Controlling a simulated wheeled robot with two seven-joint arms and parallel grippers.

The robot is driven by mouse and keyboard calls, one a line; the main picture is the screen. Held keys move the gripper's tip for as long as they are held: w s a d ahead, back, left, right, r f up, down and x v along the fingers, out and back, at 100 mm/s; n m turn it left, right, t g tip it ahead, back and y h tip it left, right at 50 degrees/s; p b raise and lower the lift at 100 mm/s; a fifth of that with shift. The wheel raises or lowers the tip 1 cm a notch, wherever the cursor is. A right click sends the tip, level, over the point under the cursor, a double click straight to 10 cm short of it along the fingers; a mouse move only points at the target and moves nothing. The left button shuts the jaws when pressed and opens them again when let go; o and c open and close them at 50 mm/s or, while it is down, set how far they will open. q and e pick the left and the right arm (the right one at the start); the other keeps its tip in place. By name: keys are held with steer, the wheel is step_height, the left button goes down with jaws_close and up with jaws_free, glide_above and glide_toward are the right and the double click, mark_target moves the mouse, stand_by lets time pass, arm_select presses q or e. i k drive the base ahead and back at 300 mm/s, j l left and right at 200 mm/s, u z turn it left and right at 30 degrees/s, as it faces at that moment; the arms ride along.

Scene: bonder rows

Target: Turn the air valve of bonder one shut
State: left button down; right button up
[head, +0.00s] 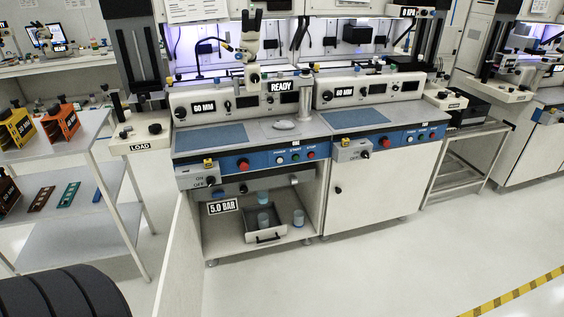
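The middle bonder (250,150) has a READY sign and a blue front strip; I cannot read a number naming it as bonder one. Its lower left cabinet (225,240) is open, with the white door (180,245) swung out toward me. Neither gripper is in view.
A tray (265,238) and several bluish cups stand in the cabinet bottom. The right cabinet door (385,180) is shut. A shelf rack (75,225) with orange holders stands at left. The floor (400,265) in front is clear, with yellow-black tape (515,293) at right.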

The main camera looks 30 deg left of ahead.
mark_target(217, 193)
steer(key=u, duration=0.4)
steer(key=i+j+u, duration=0.1)
steer(key=u, duration=0.3)
steer(key=i+u, duration=0.15)
steer(key=u, duration=0.65)
steer(key=i+l, duration=0.15)
steer(key=i, duration=0.3)
steer(key=l+u, duration=0.1)
steer(key=l, duration=1.1)
steer(key=i+l, duration=0.1)
steer(key=l, duration=0.25)
